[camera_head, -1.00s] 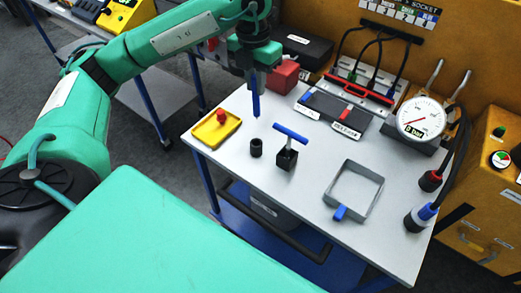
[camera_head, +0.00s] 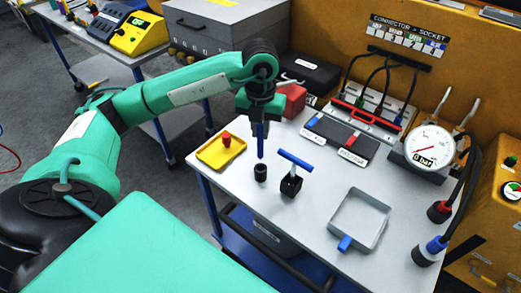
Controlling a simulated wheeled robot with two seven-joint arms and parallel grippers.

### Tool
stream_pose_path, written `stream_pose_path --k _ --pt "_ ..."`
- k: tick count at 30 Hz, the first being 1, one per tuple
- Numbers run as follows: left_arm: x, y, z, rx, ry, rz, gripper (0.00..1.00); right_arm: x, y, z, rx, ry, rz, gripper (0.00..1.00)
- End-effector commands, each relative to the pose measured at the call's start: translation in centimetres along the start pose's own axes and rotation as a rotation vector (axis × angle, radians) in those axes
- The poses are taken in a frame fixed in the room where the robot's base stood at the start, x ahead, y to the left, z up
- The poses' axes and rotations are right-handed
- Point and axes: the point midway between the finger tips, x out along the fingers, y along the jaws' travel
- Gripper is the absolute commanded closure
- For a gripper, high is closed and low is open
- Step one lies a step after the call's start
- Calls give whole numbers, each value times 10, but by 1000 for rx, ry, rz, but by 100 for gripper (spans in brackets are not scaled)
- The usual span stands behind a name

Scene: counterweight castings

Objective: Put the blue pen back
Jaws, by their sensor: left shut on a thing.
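The blue pen (camera_head: 260,143) hangs upright, tip down, from my left gripper (camera_head: 261,118), which is shut on its upper part. A small black round holder (camera_head: 260,173) stands on the white table (camera_head: 305,222) directly below the pen. The pen's tip appears just above the holder's mouth, with a small gap. My right gripper is not in view.
A black block with a blue T-handle (camera_head: 294,165) stands close right of the holder. A yellow tray (camera_head: 221,151) with a red knob lies to the left. A grey square frame (camera_head: 359,217), a pressure gauge (camera_head: 430,147) and a label panel (camera_head: 342,134) are further right.

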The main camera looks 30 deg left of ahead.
Motion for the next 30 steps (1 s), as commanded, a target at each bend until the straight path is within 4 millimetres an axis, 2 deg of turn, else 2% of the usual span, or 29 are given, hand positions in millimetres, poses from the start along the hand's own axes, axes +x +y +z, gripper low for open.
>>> stream_pose_path --k 3,6,13,19,30 --pt "25 1 -1 -1 5 2 100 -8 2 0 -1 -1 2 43" --pt "39 0 -1 0 3 1 100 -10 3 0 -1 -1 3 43" --pt "56 0 0 0 3 1 100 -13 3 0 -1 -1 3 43" --pt "85 0 0 0 2 1 100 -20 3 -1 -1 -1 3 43" --pt "93 0 0 1 0 0 100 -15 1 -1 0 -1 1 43"
